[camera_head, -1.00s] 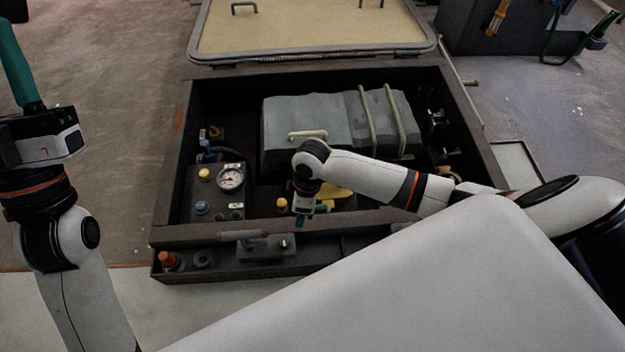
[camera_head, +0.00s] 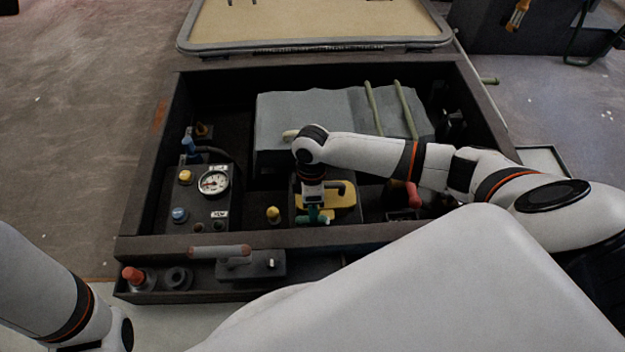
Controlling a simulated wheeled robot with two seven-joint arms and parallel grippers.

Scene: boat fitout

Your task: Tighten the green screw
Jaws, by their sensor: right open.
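My right gripper (camera_head: 313,214) points down inside the open bay, its teal fingertips at the front edge of a yellow plate (camera_head: 340,193). It is open. I cannot make out a green screw apart from the teal fingertips; it may be hidden by them or by the wrist. Whether the fingers touch anything below is too small to tell. Only part of my left arm shows at the lower left; its gripper is out of view.
A panel with a pressure gauge (camera_head: 213,182) and yellow and blue knobs stands left of my right gripper. A yellow knob (camera_head: 273,214) is close beside it. A grey cover (camera_head: 315,112) lies behind, a red part (camera_head: 413,194) to the right. The front rim (camera_head: 340,236) bounds the bay.

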